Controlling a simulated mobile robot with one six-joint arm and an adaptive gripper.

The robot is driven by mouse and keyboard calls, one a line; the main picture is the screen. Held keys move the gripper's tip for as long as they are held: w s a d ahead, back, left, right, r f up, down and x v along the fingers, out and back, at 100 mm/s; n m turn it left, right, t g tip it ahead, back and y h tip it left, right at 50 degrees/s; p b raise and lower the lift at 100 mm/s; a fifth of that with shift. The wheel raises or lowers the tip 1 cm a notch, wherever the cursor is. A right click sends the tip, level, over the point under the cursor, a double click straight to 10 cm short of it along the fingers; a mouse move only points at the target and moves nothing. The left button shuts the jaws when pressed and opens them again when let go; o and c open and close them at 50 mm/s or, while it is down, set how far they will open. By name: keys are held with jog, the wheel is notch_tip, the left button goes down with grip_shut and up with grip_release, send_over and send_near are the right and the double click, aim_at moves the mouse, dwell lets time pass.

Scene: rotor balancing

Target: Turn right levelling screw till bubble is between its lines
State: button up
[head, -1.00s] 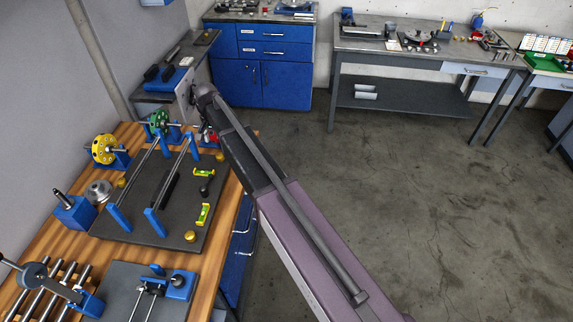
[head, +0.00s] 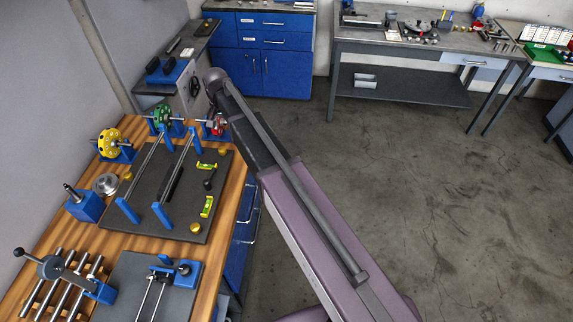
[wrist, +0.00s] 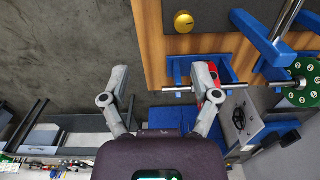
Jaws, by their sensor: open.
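The dark base plate (head: 150,219) lies on the wooden bench with two yellow-green bubble levels, one farther (head: 206,166) and one nearer (head: 207,206). Their bubbles are too small to read. Brass screw knobs sit at the plate's far right corner (head: 223,151), near right corner (head: 195,228) and left edge (head: 128,177). In the wrist view one brass knob (wrist: 183,22) shows at a plate corner, ahead of my gripper (wrist: 162,74). My gripper is open and empty, apart from the knob. In the head view my arm hides it.
A yellow rotor (head: 110,142), a green rotor (head: 161,115) and a red rotor (head: 216,126) stand along the bench. In the wrist view the red rotor's stand is behind the right finger. The floor (head: 400,180) to the right is clear.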

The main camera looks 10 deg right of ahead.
jog(key=s+d+f+n+b, duration=0.1)
jog(key=s+d, duration=0.7)
jog(key=s, duration=0.1)
jog(key=s+d+f+n+b, duration=0.2)
jog(key=s+d, duration=0.7)
jog(key=s, duration=0.1)
jog(key=shift+d+f, duration=0.15)
jog(key=shift+f, duration=0.1)
jog(key=shift+n, duration=0.6)
jog(key=s, duration=0.1)
jog(key=s+d, duration=0.1)
jog(key=s, duration=0.1)
jog(key=s+d+b, duration=0.1)
jog(key=shift+s+d+f, duration=0.2)
jog(key=shift+s+f, duration=0.05)
jog(key=shift+f, duration=0.1)
jog(key=c, duration=0.3)
jog(key=shift+a, duration=0.15)
